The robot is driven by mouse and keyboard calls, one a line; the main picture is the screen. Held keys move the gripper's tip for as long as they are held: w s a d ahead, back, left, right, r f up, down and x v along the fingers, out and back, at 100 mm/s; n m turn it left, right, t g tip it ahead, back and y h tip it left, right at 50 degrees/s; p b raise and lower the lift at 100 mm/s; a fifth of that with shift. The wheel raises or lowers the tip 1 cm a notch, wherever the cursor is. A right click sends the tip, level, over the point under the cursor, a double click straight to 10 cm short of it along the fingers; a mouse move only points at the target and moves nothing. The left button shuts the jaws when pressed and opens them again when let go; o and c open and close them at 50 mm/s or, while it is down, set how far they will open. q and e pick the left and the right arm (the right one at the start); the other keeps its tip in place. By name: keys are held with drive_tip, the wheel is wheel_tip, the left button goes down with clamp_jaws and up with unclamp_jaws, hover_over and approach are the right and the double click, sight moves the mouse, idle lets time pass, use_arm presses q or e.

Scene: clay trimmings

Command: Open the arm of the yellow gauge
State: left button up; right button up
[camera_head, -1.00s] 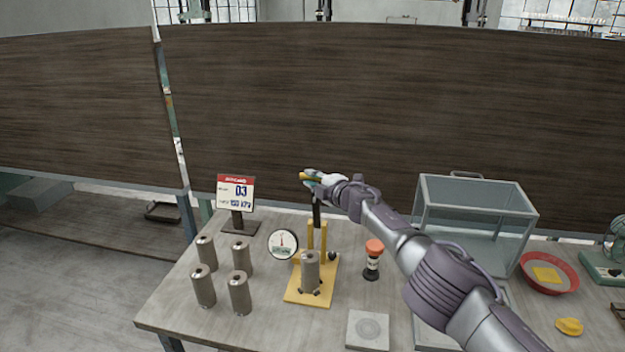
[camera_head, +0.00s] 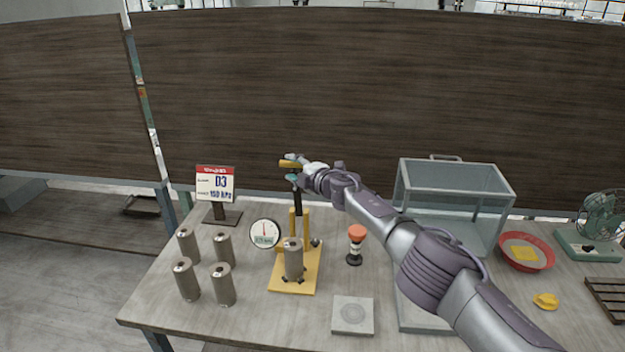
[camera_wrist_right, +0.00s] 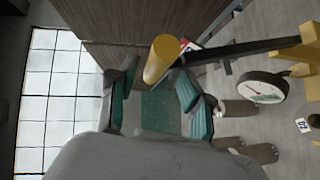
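The yellow gauge stands on the table with a yellow base plate (camera_head: 281,283), yellow posts and a round white dial (camera_head: 265,234). Its black arm (camera_head: 298,203) points steeply up and ends in a yellow handle (camera_head: 288,164). A grey metal cylinder (camera_head: 293,262) stands upright on the base. My right gripper (camera_head: 292,168) is at the handle, fingers open, one above and one below it. In the right wrist view the yellow handle (camera_wrist_right: 162,60) shows near the gap between the parted teal fingertips (camera_wrist_right: 158,92); contact is unclear. My left gripper is out of view.
Several metal cylinders (camera_head: 223,285) and a sign (camera_head: 215,184) stand left of the gauge. A red-topped button post (camera_head: 355,246), a square plate (camera_head: 352,330) and a glass case (camera_head: 450,195) are to the right. A red bowl (camera_head: 501,252) lies farther right.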

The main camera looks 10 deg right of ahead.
drive_tip(key=shift+v, duration=1.15)
drive_tip(key=f+v, duration=0.1)
drive_tip(key=v, duration=0.8)
drive_tip(key=shift+s+r, duration=0.15)
drive_tip(key=shift+s, duration=0.05)
